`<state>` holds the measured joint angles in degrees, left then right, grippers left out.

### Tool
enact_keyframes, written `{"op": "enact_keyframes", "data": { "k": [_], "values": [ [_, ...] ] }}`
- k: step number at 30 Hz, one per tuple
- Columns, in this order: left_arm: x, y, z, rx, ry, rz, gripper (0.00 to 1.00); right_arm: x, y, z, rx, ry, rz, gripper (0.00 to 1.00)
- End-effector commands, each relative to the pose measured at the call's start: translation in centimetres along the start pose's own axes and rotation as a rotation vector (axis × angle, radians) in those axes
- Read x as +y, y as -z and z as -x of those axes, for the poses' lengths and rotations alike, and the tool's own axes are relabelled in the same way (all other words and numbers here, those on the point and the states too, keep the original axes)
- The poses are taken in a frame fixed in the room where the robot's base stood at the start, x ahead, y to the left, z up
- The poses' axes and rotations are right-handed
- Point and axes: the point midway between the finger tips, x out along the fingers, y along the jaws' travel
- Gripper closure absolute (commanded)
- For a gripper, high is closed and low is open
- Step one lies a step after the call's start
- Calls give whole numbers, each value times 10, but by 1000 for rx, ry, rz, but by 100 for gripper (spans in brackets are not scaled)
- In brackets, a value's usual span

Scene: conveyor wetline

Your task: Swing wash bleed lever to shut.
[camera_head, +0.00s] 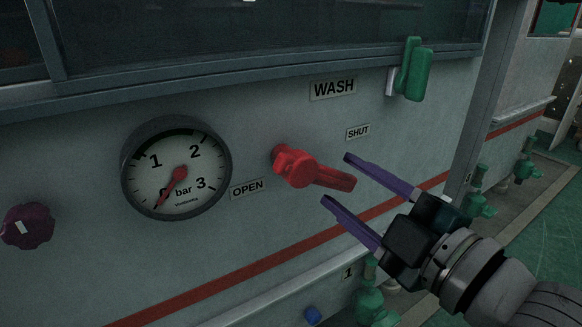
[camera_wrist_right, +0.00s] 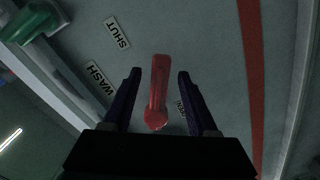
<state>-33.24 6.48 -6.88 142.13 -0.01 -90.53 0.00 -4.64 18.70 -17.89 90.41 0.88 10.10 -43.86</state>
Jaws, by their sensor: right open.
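The red wash bleed lever (camera_head: 312,170) is on the grey panel below the WASH label (camera_head: 333,88). Its handle points right and slightly down in the head view. The OPEN label (camera_head: 247,189) is to its left and the SHUT label (camera_head: 358,131) is above and to its right. My right gripper (camera_head: 334,178) is open, with one purple finger above the handle's end and one below. In the right wrist view the lever (camera_wrist_right: 157,95) shows between the spread fingers (camera_wrist_right: 158,75), with a gap on both sides. My left gripper is not in view.
A pressure gauge (camera_head: 176,167) is left of the lever, its needle near 0. A dark red knob (camera_head: 27,226) is at the far left. A green handle (camera_head: 415,70) juts out at upper right. Green valves (camera_head: 372,300) stand low along the panel.

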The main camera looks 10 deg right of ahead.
Motion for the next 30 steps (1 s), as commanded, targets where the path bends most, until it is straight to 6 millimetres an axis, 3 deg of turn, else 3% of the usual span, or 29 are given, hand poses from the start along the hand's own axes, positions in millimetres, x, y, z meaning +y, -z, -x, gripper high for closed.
{"op": "enact_keyframes", "data": {
  "k": [6,15,30],
  "values": [
    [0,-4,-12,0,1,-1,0,-1,-1,-22,0,0,1,41],
    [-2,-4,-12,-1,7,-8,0,0,0,-24,-1,1,0,41],
    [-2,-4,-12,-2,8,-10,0,0,0,-24,-1,0,0,98]
  ]
}}
